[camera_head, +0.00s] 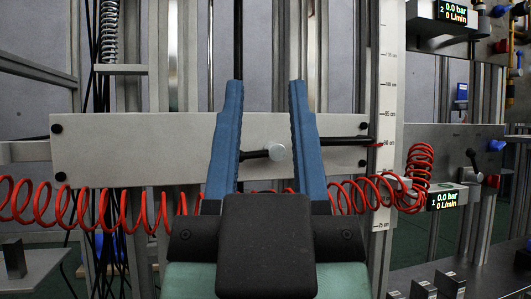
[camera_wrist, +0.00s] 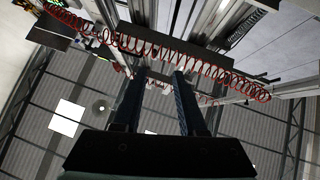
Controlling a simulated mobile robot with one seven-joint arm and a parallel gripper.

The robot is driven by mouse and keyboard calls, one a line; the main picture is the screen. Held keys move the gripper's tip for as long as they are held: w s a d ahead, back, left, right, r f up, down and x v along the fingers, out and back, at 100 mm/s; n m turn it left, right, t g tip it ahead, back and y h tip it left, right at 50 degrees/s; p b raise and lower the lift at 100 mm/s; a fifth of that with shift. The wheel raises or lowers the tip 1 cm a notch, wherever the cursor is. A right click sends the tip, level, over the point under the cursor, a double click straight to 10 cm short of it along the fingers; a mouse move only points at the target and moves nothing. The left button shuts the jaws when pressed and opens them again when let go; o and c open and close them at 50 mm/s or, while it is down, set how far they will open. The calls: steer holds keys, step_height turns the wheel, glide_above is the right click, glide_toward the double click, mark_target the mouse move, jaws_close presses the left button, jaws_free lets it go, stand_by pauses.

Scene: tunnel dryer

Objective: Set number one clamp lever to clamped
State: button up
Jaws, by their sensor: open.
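A lever with a round silver hub (camera_head: 277,153) and a short black handle (camera_head: 254,155) is mounted on a light grey plate (camera_head: 110,150) in the head view. Its handle points left, nearly level. I see no number on it, so I cannot tell whether it is number one. My gripper (camera_head: 266,90) is open, with its two blue fingers pointing up and framing the lever in the picture. The fingers look nearer to me than the plate, and I see no contact. My gripper is also in the wrist view (camera_wrist: 159,76), empty between the fingers; the lever cannot be made out there.
A red coiled hose (camera_head: 95,203) runs across below the plate and also crosses the wrist view (camera_wrist: 215,73). A vertical scale (camera_head: 387,100) with a black pointer rod (camera_head: 343,141) stands right. Farther right are a display marked 1 (camera_head: 446,200) and another black-handled lever (camera_head: 473,162).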

steer(key=shift+w+r+p, duration=0.35)
steer(key=shift+r+p, duration=0.05)
steer(key=shift+p, duration=0.4)
steer(key=c, duration=0.5)
steer(key=w+r+g+p, duration=0.1)
steer(key=w+p, duration=0.1)
steer(key=p, duration=0.3)
steer(key=w+r+n+g+p, duration=0.1)
steer(key=w+g+p, duration=0.1)
steer(key=p, duration=0.3)
steer(key=w+r+g+y+p, duration=0.1)
steer(key=w+r+p, duration=0.1)
steer(key=p, duration=0.4)
steer(key=shift+w, duration=0.8)
jaws_close()
steer(key=n+g+p, duration=0.1)
steer(key=g+p, duration=0.2)
steer(key=p, duration=0.9)
steer(key=r+g+y+p, duration=0.1)
steer(key=g+p, duration=0.3)
steer(key=p, duration=0.9)
steer(key=n+g+y+p, duration=0.1)
steer(key=g+p, duration=0.2)
steer(key=p, duration=1)
steer(key=shift+s+a+r+n+g, duration=0.1)
steer(key=shift+a+r+n+g, duration=0.1)
steer(key=shift+n+g, duration=0.15)
steer(key=shift+f, duration=0.1)
